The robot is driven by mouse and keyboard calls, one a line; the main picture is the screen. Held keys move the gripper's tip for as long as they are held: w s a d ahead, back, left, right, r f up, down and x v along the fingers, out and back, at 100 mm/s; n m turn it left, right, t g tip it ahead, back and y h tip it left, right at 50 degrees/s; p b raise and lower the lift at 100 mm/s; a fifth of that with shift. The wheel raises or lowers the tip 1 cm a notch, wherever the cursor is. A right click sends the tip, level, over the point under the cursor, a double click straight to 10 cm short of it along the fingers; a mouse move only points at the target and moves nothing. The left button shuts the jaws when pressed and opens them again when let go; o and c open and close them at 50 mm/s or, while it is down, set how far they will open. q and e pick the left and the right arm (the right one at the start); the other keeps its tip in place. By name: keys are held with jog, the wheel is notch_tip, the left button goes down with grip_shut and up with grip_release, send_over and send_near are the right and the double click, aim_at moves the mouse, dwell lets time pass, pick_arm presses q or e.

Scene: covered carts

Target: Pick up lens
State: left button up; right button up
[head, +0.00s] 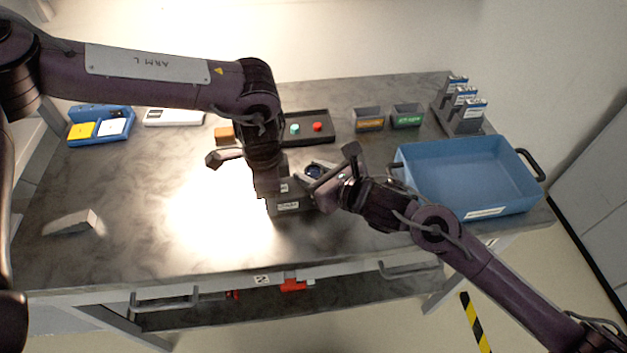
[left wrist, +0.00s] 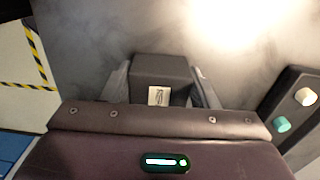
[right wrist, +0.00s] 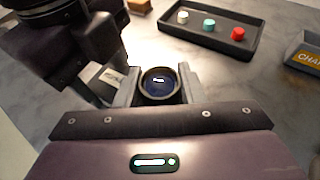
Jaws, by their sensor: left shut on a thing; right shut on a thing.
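The lens, a dark round barrel with blue glass, shows in the head view (head: 314,171) near the cart's middle. In the right wrist view the lens (right wrist: 160,83) sits between the fingers of my right gripper (right wrist: 158,78), which is shut on it. My left gripper (left wrist: 160,85) points down and is shut on a dark grey box-shaped body (left wrist: 160,70) with a small white label. This grey body (head: 289,203) is beside the lens in the head view. My left fingertips are mostly hidden there. I cannot tell whether lens and body touch.
A black tray (head: 305,140) with small coloured caps lies behind. Two small labelled bins (head: 369,125) (head: 407,122) and a rack (head: 462,127) stand at the back right. A blue crate (head: 494,213) fills the right end. A grey wedge (head: 72,222) lies left; the front-left top is clear.

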aim_at(313, 170)
jog(key=shift+r, duration=0.15)
notch_tip(313, 170, up, 10)
jog(key=shift+f, duration=0.1)
dwell(0.3)
pick_arm(q)
jog(key=o, duration=1.1)
jog(key=shift+r, duration=0.1)
